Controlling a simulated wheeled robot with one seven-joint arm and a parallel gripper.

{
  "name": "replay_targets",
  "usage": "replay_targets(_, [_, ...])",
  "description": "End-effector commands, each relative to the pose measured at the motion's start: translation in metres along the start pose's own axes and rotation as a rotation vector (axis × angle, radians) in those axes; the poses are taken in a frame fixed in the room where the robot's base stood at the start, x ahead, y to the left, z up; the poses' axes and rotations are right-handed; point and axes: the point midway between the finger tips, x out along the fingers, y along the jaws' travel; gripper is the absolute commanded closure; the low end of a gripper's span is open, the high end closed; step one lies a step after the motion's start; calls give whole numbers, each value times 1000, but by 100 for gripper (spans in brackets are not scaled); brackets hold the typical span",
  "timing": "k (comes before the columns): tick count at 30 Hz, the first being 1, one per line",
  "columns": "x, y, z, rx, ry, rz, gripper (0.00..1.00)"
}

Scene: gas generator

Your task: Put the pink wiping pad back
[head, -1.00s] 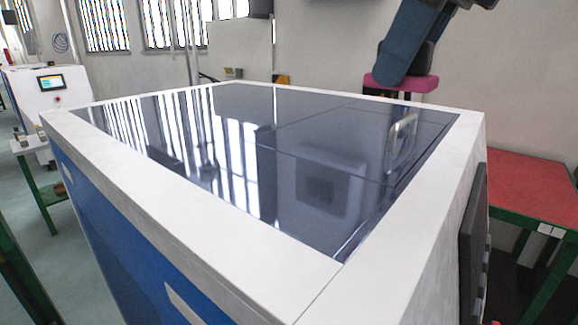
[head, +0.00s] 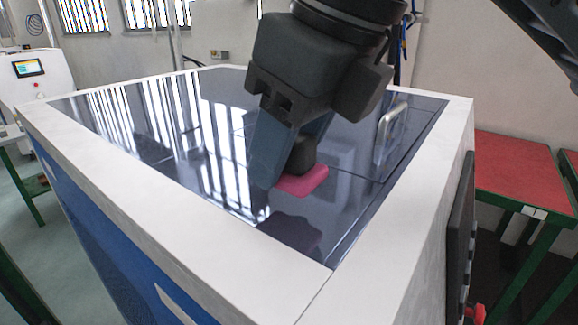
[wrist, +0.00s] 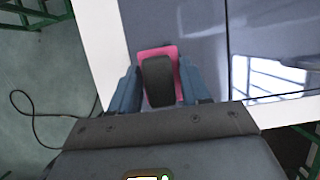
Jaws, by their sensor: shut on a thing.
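The pink wiping pad (head: 304,181) has a black grip on top and hangs below my gripper (head: 283,160) in the head view. My gripper is shut on the pad's black grip, with a blue finger on each side of it. In the wrist view the pad (wrist: 172,54) shows pink around the black grip between the fingers (wrist: 160,88). The pad is over the dark glossy panel of the white-and-blue cabinet. Its reflection shows below it, and it appears to be a little above the panel.
The dark panel (head: 210,150) is framed by a white rim (head: 130,185). A metal handle (head: 388,132) stands up on the panel's right part. A red-topped table (head: 520,175) is at the right. A white machine with a screen (head: 28,68) is at the far left.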

Motion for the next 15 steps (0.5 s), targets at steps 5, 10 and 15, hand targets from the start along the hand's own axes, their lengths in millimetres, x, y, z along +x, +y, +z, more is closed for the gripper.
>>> replay_targets(5, [22, 0, -10, 1, 1, 3, 100])
replay_targets(10, [28, 0, -12, 0, 0, 1, 100])
replay_targets(15, [28, 0, -12, 0, 0, 0, 100])
